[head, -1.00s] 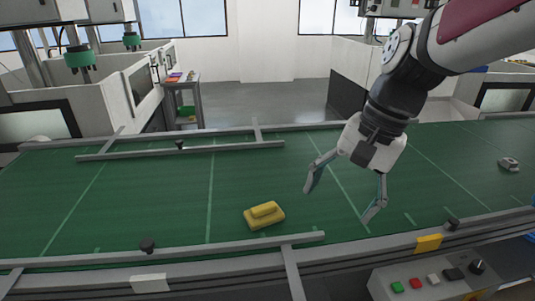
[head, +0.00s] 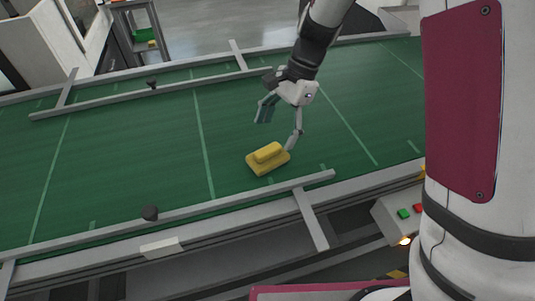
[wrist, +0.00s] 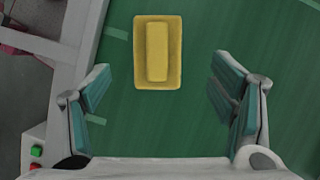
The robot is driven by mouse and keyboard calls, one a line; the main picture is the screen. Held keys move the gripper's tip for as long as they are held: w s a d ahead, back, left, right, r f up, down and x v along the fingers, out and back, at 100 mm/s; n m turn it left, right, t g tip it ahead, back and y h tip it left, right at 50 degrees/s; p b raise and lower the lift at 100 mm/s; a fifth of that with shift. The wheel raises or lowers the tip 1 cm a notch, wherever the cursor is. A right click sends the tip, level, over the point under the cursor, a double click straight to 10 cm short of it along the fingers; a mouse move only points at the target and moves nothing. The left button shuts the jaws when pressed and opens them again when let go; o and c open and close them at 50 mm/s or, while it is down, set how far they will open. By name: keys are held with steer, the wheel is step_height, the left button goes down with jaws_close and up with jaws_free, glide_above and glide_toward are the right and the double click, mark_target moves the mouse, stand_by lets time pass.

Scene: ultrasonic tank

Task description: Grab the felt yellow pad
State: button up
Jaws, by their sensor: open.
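The yellow felt pad (head: 268,159) lies on the green conveyor belt, a flat rectangular base with a raised block along its middle. In the wrist view the pad (wrist: 173,52) is beyond the fingertips, between the two finger lines and a little left of their middle. My gripper (head: 279,132) is open and empty, above the belt and just behind the pad in the head view. One finger hangs close to the pad's right edge in that view; I cannot tell whether it touches. In the wrist view my gripper (wrist: 160,88) shows both teal finger pads wide apart.
The green belt (head: 130,160) is clear around the pad. A control box with green and red buttons (head: 403,213) stands at the near right.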

mark_target(270, 149)
steer(key=shift+p+x, duration=0.55)
steer(key=shift+x, duration=3.1)
steer(key=shift+s+d, duration=0.15)
steer(key=c, duration=1.3)
